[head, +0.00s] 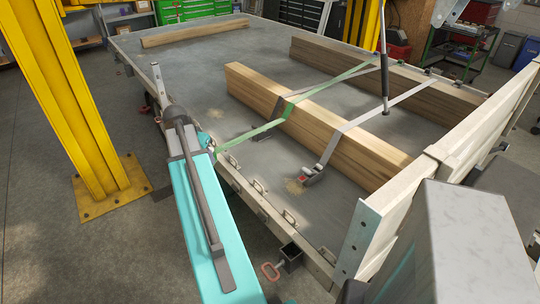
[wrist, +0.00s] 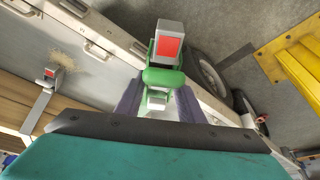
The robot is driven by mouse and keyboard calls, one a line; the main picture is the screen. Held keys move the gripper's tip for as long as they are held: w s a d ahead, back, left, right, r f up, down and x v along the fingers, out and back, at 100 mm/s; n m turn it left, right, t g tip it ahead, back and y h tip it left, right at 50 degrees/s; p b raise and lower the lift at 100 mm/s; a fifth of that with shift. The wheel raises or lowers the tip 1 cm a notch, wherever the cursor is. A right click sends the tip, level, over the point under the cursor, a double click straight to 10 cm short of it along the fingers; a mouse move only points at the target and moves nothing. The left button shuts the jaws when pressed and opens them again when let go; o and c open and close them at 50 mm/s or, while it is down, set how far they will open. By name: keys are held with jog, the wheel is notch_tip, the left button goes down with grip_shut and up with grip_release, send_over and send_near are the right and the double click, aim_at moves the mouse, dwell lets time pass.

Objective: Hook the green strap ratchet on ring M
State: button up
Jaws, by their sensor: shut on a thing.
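My gripper (wrist: 158,98) is shut on the green strap ratchet (wrist: 165,76), which has a green body and a block with a red face. In the head view, my arm largely hides the gripper and the ratchet at the trailer's near side rail. The green strap (head: 262,129) runs from there up over the timber to the far side. Several metal rings line the near rail, one of them (head: 290,217) in the head view and another (wrist: 97,51) in the wrist view. No letters are readable, so I cannot tell which is ring M. The ratchet appears apart from the rings.
A grey strap (head: 345,126) crosses the timber stack (head: 310,115), and its red-marked ratchet (head: 313,175) lies on the deck. A yellow post (head: 85,110) stands left of the trailer. A white end board (head: 480,130) rises at right. Deck between rail and timber is mostly clear.

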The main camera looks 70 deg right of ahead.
jog(key=s+d+f+m+g, duration=0.1)
jog(key=s+d+f+m, duration=0.1)
jog(key=s+d, duration=0.4)
jog(key=s+d+f+m+g+p, duration=0.1)
jog(key=s+d+m, duration=0.4)
jog(key=s, duration=1)
jog(key=d+f, duration=0.1)
jog(key=d, duration=0.1)
jog(key=shift+s+d+g+y+p, duration=0.15)
jog(key=shift+d+g+y+p, duration=0.15)
jog(key=shift+g+y, duration=0.1)
jog(key=shift+f, duration=0.15)
jog(key=shift+f+b, duration=2.5)
jog(key=shift+f, duration=2.15)
jog(key=o, duration=1.4)
jog(key=shift+f, duration=0.1)
